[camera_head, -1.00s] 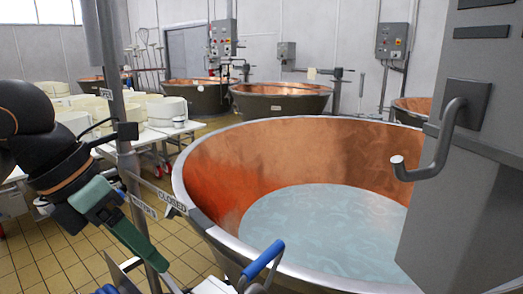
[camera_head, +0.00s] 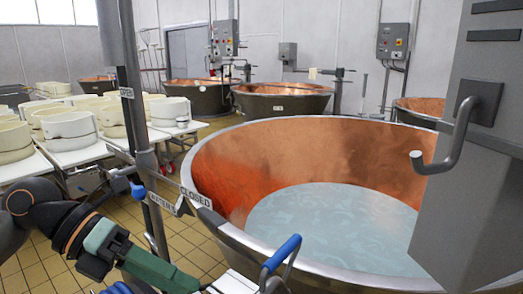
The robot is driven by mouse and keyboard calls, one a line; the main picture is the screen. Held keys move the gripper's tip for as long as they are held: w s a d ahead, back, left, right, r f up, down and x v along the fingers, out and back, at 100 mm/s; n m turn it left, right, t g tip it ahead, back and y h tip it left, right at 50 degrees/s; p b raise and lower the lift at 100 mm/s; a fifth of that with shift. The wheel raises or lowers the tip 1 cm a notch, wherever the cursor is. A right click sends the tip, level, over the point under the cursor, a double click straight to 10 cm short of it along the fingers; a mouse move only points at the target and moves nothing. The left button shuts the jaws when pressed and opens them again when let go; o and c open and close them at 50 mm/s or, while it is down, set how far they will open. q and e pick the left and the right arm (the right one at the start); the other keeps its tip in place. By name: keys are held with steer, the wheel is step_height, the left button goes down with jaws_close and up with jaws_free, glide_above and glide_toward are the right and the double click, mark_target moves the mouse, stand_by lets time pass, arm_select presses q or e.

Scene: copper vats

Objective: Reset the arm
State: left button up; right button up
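My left arm (camera_head: 75,230), with dark joints, copper-coloured rings and a green link, comes in at the lower left. It reaches down and right in front of the metal pole. I cannot see its gripper fingers; the end of the arm runs to the bottom edge. My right arm and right gripper are not in view. The large copper vat (camera_head: 314,145) stands ahead, holding pale bluish liquid (camera_head: 335,220). A blue-handled lever (camera_head: 282,253) shows at the near rim, right of my arm.
A metal pole (camera_head: 135,90) stands close on the left, with a bar labelled WATER and CLOSED (camera_head: 196,197). A grey cabinet with a bent handle (camera_head: 447,143) blocks the right. White tables with cream moulds (camera_head: 68,122) stand left. More vats (camera_head: 280,100) stand behind. Tiled floor shows lower left.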

arm_select(q)
steer(key=w+a+f+n+t, duration=0.4)
steer(key=f+n+t, duration=0.3)
steer(key=f+n, duration=0.3)
steer(key=w+a+f+n+t, duration=0.4)
steer(key=f+n+t, duration=0.35)
steer(key=n, duration=0.55)
steer(key=s+a+f+n+g+y, duration=0.35)
steer(key=s+a+f+y, duration=0.2)
steer(key=s+f, duration=0.5)
steer(key=s+a+f+n+g+y, duration=0.4)
steer(key=s+a+f, duration=0.3)
steer(key=f, duration=0.7)
steer(key=w+d+n+t+h, duration=0.1)
steer(key=d+n+t, duration=0.2)
steer(key=d+n, duration=1.05)
step_height(320, 180, up, 10)
steer(key=s+d+m+p, duration=0.1)
steer(key=m+p, duration=0.3)
steer(key=p, duration=0.8)
steer(key=shift+s+d+f, duration=0.15)
steer(key=shift+d+f, duration=0.05)
steer(key=shift+d, duration=0.35)
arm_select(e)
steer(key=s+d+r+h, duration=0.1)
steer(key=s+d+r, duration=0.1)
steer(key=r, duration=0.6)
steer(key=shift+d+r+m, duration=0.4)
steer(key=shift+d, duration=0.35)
